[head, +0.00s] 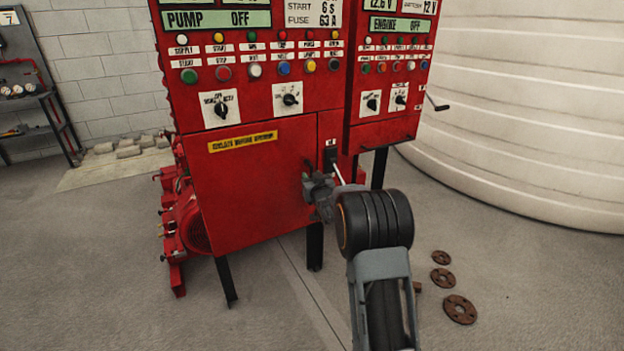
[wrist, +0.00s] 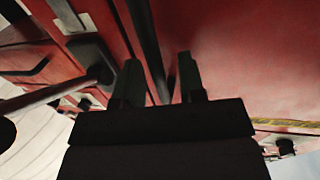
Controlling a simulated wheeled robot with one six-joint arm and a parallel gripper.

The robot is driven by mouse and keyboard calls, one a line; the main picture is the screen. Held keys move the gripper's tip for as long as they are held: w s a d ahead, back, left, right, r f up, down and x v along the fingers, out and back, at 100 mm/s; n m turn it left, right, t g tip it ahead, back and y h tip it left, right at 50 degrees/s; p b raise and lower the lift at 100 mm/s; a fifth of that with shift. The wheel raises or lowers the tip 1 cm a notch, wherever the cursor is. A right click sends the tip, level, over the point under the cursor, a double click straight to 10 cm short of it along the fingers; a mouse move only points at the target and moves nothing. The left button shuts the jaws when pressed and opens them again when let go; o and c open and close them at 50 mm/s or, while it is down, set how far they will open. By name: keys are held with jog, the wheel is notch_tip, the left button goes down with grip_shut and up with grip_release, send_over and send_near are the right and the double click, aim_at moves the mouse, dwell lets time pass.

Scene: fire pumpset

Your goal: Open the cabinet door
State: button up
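The red cabinet door (head: 250,190) has a yellow label and fills the lower front of the pump panel. Right of its right edge is a handle with a black base (head: 331,155) and a pale lever slanting down. My gripper (head: 308,180) is at the door's right edge, just left of the lever. The handle's rod (wrist: 45,95) lies left of the fingers. Whether the fingers touch the door, or the door is slightly ajar, I cannot tell.
A second red control box (head: 385,130) hangs at upper right, with a crank on its side. A large pale tank (head: 530,110) stands at the right. Several rusty flanges (head: 460,309) lie on the floor at lower right.

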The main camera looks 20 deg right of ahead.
jog(key=shift+w, duration=0.15)
grip_shut()
dwell(0.4)
